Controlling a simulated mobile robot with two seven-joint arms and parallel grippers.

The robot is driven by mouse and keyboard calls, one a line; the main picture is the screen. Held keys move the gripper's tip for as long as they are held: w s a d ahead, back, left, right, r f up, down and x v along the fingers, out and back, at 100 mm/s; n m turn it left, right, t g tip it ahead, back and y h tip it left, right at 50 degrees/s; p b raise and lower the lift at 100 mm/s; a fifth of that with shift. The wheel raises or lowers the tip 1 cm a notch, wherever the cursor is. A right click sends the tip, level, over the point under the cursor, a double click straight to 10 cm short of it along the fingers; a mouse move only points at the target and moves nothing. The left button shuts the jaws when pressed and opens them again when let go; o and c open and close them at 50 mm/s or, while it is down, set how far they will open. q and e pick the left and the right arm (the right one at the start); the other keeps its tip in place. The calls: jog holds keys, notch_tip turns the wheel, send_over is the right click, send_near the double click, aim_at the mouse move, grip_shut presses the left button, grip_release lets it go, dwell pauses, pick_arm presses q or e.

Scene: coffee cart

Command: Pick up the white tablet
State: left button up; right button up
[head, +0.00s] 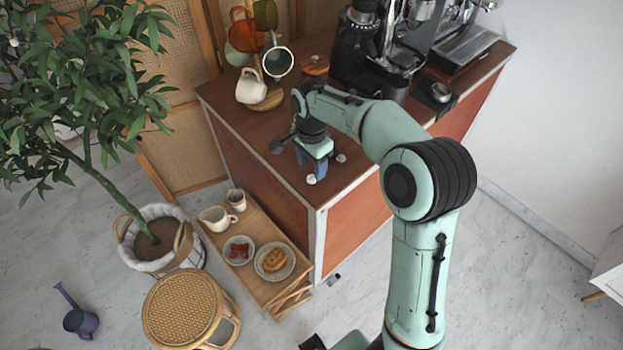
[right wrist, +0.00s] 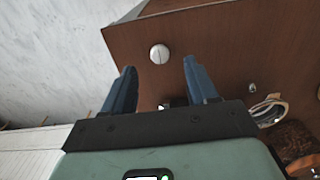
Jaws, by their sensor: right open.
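The white tablet (head: 311,179) is a small round disc lying on the brown cart top near its front corner. It also shows in the right wrist view as a white disc (right wrist: 160,54) with a line across it. My right gripper (head: 312,169) points down over the cart, with its blue fingers open. In the right wrist view, the tablet shows in the gap between the fingers (right wrist: 162,82), a little beyond their tips and apart from them. Nothing is held. My left gripper is not in view.
A small white item (head: 340,157) lies right of my gripper. A dark-handled tool (head: 283,142) lies to its left. Mugs (head: 250,88) hang on a stand behind, and a coffee machine (head: 465,30) stands at the back right. A low side table (head: 255,225) with plates is beside the cart.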

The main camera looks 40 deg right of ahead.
aim_at(312, 178)
notch_tip(312, 178, down, 4)
jog(key=shift+f, duration=0.25)
grip_shut()
jog(key=shift+r, duration=0.15)
